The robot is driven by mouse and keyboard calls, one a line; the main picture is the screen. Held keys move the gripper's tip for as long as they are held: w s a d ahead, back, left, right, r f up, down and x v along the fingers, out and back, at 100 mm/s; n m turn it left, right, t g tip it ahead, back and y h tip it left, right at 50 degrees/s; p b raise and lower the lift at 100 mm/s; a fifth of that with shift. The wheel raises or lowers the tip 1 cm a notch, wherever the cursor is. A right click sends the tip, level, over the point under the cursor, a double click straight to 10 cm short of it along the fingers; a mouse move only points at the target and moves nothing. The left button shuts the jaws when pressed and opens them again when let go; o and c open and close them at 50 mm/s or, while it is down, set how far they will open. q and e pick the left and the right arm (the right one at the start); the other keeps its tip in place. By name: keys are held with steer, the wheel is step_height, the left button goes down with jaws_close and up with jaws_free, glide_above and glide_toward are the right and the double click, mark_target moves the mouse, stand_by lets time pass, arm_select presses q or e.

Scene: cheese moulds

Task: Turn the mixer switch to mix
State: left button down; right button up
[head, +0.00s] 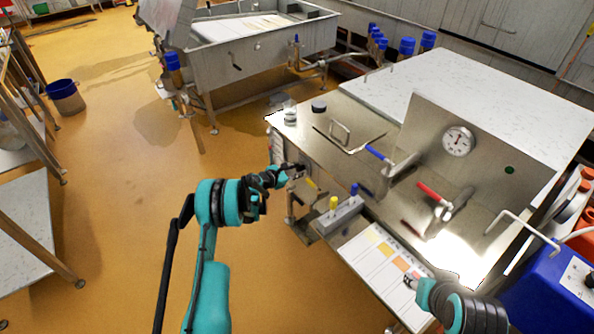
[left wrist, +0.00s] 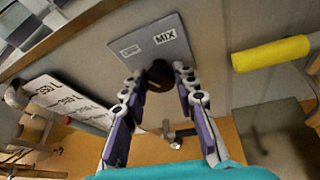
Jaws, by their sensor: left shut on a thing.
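The mixer switch shows in the left wrist view as a dark round knob (left wrist: 160,74) on a grey plate (left wrist: 168,38). The plate has a label reading MIX (left wrist: 165,37) and a second label (left wrist: 130,50), too small to read surely. My left gripper (left wrist: 163,80) has its fingers on both sides of the knob and is shut on it. Which label the knob points to cannot be told. In the head view my left gripper (head: 298,170) is at the vat's near left end and hides the switch. My right gripper (head: 410,281) is over the coloured chart, its fingers too small to judge.
A yellow handle (left wrist: 270,54) sticks out beside the plate. A grey block with yellow and blue knobs (head: 340,217) and a coloured chart (head: 380,262) lie along the vat's near side. Red (head: 433,194) and blue (head: 379,154) handled valves stand behind.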

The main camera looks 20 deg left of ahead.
arm_select(q)
steer(key=m+t, duration=0.1)
steer(key=m, duration=0.1)
steer(key=m+t+y, duration=0.1)
steer(key=m, duration=0.1)
steer(key=shift+s+d+f, duration=0.1)
steer(key=shift+d+f, duration=0.05)
steer(key=m+t+y, duration=0.1)
steer(key=m+t, duration=0.1)
steer(key=m, duration=0.2)
steer(key=shift+f, duration=0.15)
steer(key=shift+t, duration=0.3)
stand_by(0.4)
steer(key=c, duration=1.2)
jaws_free()
step_height(320, 180, up, 9)
steer(key=shift+s+r, duration=0.15)
steer(key=shift+r, duration=0.35)
